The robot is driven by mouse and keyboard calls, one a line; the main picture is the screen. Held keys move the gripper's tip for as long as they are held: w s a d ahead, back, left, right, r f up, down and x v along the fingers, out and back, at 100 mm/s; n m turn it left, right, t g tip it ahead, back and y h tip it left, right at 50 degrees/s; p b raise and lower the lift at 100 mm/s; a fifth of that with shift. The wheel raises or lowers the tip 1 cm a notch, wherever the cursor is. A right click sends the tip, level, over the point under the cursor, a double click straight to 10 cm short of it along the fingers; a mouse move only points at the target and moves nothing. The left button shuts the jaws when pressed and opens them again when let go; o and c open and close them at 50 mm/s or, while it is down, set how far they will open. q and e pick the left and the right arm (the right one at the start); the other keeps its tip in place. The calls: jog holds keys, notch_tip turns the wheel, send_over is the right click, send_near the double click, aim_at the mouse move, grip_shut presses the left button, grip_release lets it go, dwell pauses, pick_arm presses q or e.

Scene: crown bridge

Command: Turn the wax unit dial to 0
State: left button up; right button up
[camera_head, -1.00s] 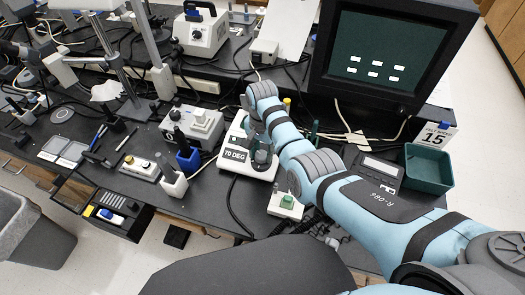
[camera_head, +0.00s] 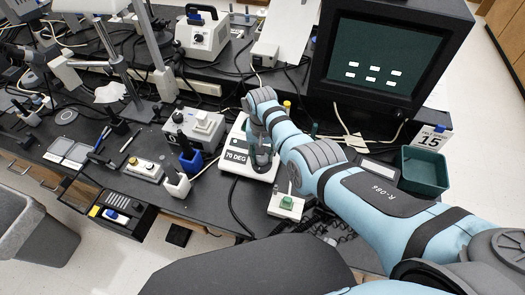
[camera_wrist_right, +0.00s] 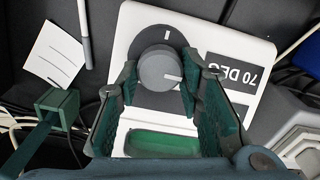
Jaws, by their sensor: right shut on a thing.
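The wax unit (camera_head: 232,168) is a white box on the bench in the head view, with a black label reading 70 DEG. In the right wrist view the wax unit (camera_wrist_right: 130,22) shows its grey round dial (camera_wrist_right: 158,66) on a black disc, with a white tick at the disc's top. A pale line on the knob points right, toward the label. A green pool lies below the dial. My right gripper (camera_head: 262,160) is over the unit. In the wrist view its fingers (camera_wrist_right: 161,74) are shut on the dial, one on each side. My left gripper is not in view.
A white block with a green top (camera_head: 287,203) stands close in front of the unit. A grey device (camera_head: 195,128) and a blue holder (camera_head: 190,160) stand to its left. The monitor (camera_head: 390,60) and a green bin (camera_head: 425,170) are to the right. Cables run around the unit.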

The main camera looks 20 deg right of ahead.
jog(key=n, duration=0.3)
jog(key=shift+n+p, duration=0.35)
jog(key=shift+n, duration=0.05)
jog(key=n, duration=0.4)
jog(key=shift+a+n, duration=0.15)
jog(key=shift+n, duration=0.15)
jog(key=n+p, duration=0.1)
jog(key=n, duration=0.3)
jog(key=shift+a, duration=0.1)
jog(key=shift+n, duration=1.8)
jog(key=o, duration=1.2)
jog(key=shift+c, duration=0.2)
